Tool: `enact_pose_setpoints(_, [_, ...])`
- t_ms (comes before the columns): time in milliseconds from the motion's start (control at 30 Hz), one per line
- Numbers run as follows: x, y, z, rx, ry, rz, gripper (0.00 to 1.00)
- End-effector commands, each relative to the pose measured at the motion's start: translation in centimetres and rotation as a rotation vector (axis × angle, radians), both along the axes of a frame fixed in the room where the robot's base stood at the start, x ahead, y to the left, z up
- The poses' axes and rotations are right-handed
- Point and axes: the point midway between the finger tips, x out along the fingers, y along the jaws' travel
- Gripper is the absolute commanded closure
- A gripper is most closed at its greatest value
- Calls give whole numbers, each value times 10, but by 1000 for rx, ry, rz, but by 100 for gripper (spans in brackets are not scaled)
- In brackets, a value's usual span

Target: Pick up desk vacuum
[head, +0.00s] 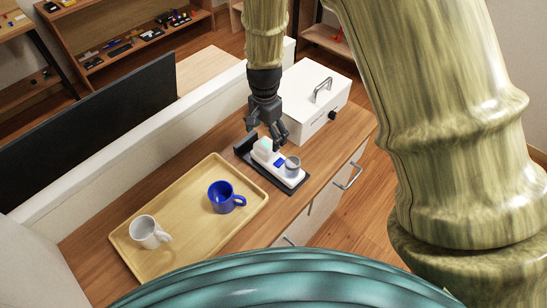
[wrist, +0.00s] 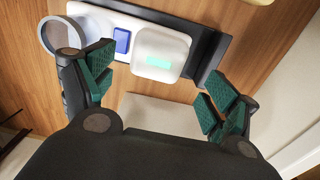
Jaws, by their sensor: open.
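What looks like the desk vacuum (head: 280,163) is a white device with a blue square patch, a pale teal patch and a round grey cup at one end. It lies in a dark base (head: 292,190) on the wooden cabinet top. The vacuum (wrist: 125,40) also crosses the top of the wrist view, its round end at the left. My gripper (head: 272,142) is over the end of the vacuum away from the cup, pointing down. In the wrist view my gripper (wrist: 158,72) has its green-padded fingers spread apart, with nothing held between them. I cannot tell whether it touches the vacuum.
A white box (head: 312,100) with a metal handle stands close behind the vacuum. A wooden tray (head: 190,222) with a blue mug (head: 221,196) and a white mug (head: 146,232) lies to the left. A black screen (head: 95,130) and pale ledge run along the back.

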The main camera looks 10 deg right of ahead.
Motion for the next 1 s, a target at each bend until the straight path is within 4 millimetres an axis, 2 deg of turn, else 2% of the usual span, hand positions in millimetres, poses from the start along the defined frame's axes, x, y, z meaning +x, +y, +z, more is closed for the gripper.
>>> enact_pose_setpoints(500, [-6,3,-41,1,2,0,12])
enact_pose_setpoints(867, [-6,3,-46,0,0,0,12])
enact_pose_setpoints(1000, [-6,3,-46,0,0,0,36])
